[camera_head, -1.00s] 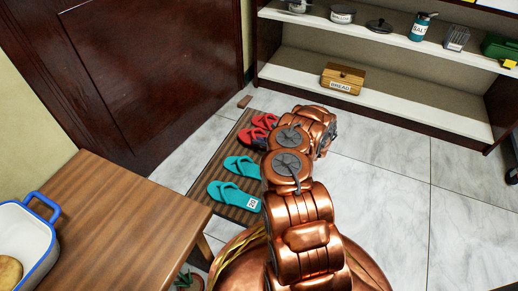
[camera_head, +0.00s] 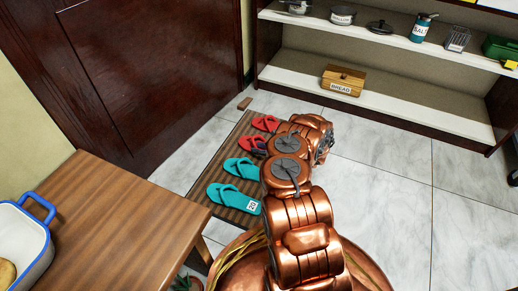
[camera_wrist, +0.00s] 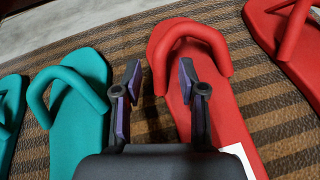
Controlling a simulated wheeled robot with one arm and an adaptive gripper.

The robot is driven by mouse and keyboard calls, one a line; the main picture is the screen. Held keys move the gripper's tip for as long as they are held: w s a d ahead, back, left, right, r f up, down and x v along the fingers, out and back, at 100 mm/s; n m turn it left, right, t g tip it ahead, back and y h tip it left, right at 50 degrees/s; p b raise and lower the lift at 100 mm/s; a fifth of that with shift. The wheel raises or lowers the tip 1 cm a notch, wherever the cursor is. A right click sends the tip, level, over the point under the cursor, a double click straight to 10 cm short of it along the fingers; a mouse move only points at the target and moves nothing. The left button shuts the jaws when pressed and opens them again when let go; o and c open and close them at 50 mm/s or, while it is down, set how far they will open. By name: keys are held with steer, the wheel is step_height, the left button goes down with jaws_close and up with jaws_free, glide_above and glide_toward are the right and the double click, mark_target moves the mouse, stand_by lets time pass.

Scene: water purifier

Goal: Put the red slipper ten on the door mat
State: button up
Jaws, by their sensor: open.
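In the wrist view, a red slipper (camera_wrist: 213,92) with a white label lies over the brown striped door mat (camera_wrist: 115,35); the label's number is not readable. My gripper (camera_wrist: 160,80) is open, with one finger left of this slipper and the other over its strap area. A second red slipper (camera_wrist: 295,45) is to its right and a teal slipper (camera_wrist: 78,115) to its left. In the head view, both red slippers show on the mat (camera_head: 220,170), the far one (camera_head: 265,123) and the partly hidden near one (camera_head: 255,145). My arm hides most of the gripper there.
Two teal slippers (camera_head: 235,197) lie on the near part of the mat, one labelled 20. A wooden table (camera_head: 120,210) stands at the left, a dark door (camera_head: 150,75) behind, and a shelf (camera_head: 400,110) at the back. The tiled floor at the right is clear.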

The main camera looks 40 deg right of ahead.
steer(key=shift+r, duration=0.2)
steer(key=p+v, duration=0.4)
steer(key=v, duration=0.7)
steer(key=shift+w+p, duration=0.1)
steer(key=shift+p, duration=0.25)
steer(key=shift+s+d+r, duration=0.1)
steer(key=shift+s+d, duration=0.1)
steer(key=shift+s, duration=0.35)
